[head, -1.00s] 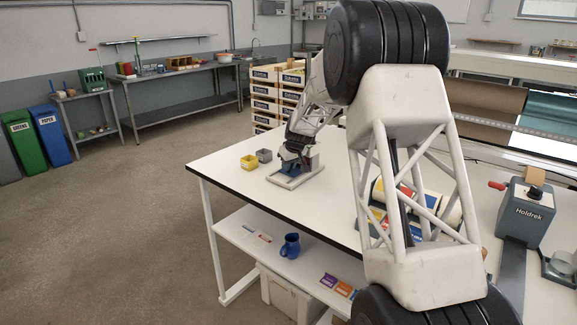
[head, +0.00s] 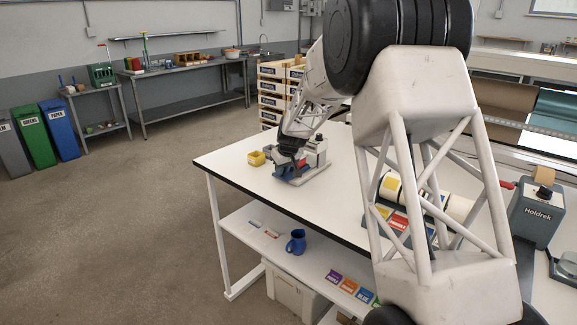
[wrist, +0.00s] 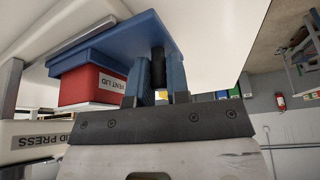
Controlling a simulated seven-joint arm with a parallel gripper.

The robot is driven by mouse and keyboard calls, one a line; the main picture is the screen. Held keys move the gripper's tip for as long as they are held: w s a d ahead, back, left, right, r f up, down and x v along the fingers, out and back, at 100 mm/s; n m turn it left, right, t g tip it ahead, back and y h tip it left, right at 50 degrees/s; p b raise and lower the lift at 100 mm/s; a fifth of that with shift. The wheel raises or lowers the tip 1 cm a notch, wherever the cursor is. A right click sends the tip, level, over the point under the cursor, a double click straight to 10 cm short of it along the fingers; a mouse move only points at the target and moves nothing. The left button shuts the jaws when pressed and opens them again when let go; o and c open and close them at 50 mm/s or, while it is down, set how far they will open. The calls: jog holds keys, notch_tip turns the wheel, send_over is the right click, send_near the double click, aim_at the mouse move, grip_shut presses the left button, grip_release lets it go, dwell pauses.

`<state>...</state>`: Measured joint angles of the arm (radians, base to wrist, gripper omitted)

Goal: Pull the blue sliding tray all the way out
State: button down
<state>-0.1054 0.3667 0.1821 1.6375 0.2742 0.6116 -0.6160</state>
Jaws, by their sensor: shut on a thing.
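The blue sliding tray (wrist: 110,52) fills the upper left of the wrist view, next to a red block (wrist: 88,86) labelled "VENT LID". A white part labelled "LID PRESS" (wrist: 40,140) is at lower left. My gripper (wrist: 160,75) has its two fingers shut around a dark upright piece (wrist: 158,58) at the tray's edge, which looks like its handle. In the head view, my gripper (head: 288,160) is low at the small lid press (head: 316,151) near the table's far end. It hides much of the tray, so how far out the tray is cannot be told.
A yellow bin (head: 256,158) stands left of the press on the white table (head: 260,183). The table's left edge is close by. A blue mug (head: 296,241) stands on the shelf below. Rolls (head: 425,194) lie farther right, behind my arm.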

jog(key=shift+s+a, duration=1)
jog(key=c, duration=1.1)
grip_release()
jog(key=v, duration=0.7)
jog(key=shift+s+r, duration=0.15)
jog(key=shift+r, duration=0.2)
jog(key=shift+d, duration=0.15)
